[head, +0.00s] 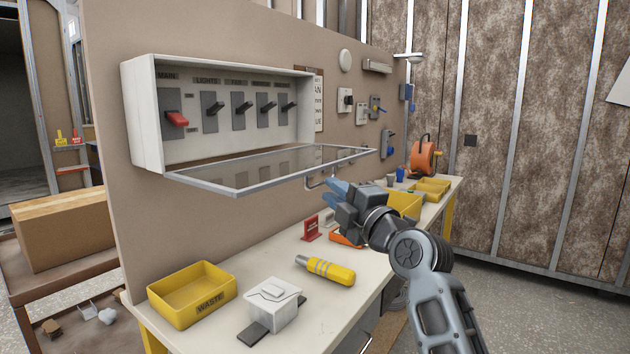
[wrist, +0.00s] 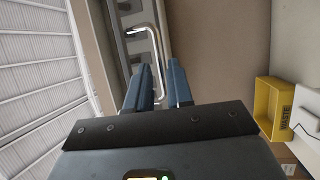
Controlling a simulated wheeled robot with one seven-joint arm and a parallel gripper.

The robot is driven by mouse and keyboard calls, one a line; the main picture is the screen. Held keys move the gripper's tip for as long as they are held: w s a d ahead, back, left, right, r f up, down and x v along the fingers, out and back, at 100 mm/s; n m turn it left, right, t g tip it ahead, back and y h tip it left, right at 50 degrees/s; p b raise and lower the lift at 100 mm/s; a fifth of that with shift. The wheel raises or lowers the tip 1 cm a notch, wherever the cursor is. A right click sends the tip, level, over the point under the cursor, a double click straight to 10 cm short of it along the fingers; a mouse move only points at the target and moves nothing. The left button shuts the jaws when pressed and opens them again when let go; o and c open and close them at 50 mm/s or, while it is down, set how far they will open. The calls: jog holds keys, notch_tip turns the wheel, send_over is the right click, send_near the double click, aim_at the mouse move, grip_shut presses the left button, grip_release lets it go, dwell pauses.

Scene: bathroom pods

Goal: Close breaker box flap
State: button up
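The breaker box (head: 143,115) is a white box on the tan wall panel, with one red switch and several black ones inside. Its flap (head: 262,172), a clear pane in a metal frame, is open and sticks out about level from the box's lower edge. A bent metal handle (head: 312,185) hangs under the flap's outer edge; it also shows in the wrist view (wrist: 157,48). My gripper (head: 335,190) is just right of the handle, below the flap. In the wrist view its blue fingers (wrist: 159,82) are apart, with the handle's end appearing between them; contact cannot be told.
Yellow bins (head: 405,204) and an orange reel (head: 423,157) stand farther along. Space above the flap is clear.

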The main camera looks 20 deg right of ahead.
jog(key=p+x, duration=0.1)
jog(key=x, duration=0.5)
jog(key=shift+w, duration=0.35)
jog(key=shift+a+r, duration=0.1)
jog(key=shift+c, duration=0.2)
grip_shut()
